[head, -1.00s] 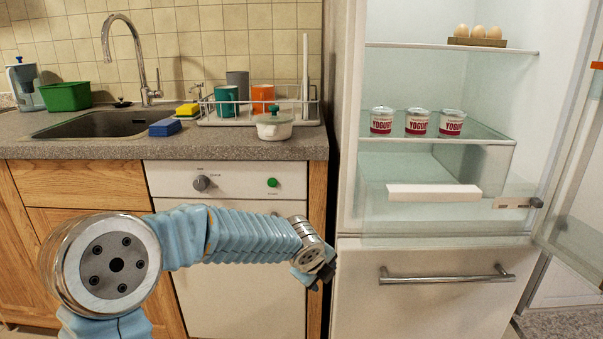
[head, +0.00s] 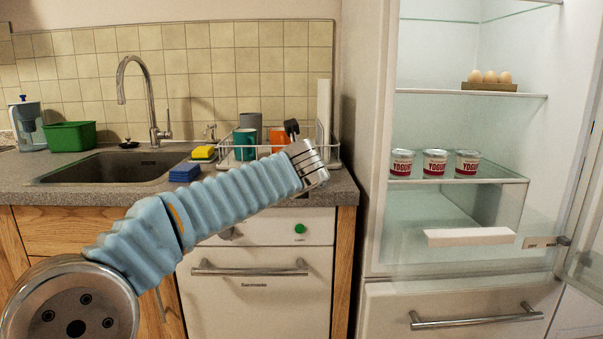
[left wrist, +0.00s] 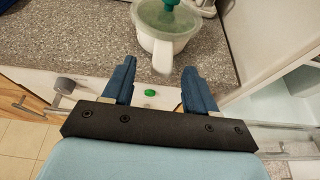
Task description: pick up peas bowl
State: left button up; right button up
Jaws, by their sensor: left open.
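The peas bowl (left wrist: 178,45) is a white pot-like bowl with a translucent green-tinted lid, a green knob and a short white handle. It stands on the grey speckled counter (left wrist: 85,35), at the top of the left wrist view, with its handle pointing toward my gripper. My left gripper (left wrist: 158,68) is open and empty, its two blue fingers apart near the counter's front edge, short of the bowl. In the head view my left arm reaches across to the counter's right end and hides the bowl; only a dark bit of the gripper (head: 292,128) shows.
A dish rack (head: 224,153) with a teal mug (head: 244,144) and an orange mug (head: 277,140) stands at the counter's back right. A blue sponge (head: 184,173) and the sink (head: 105,168) are left. The open fridge (head: 375,200) is right.

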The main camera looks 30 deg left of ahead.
pick_arm(q)
jog(key=x, duration=0.5)
jog(key=shift+w+r+p, duration=0.15)
jog(key=shift+w+p, duration=0.1)
jog(key=shift+p, duration=0.05)
grip_shut()
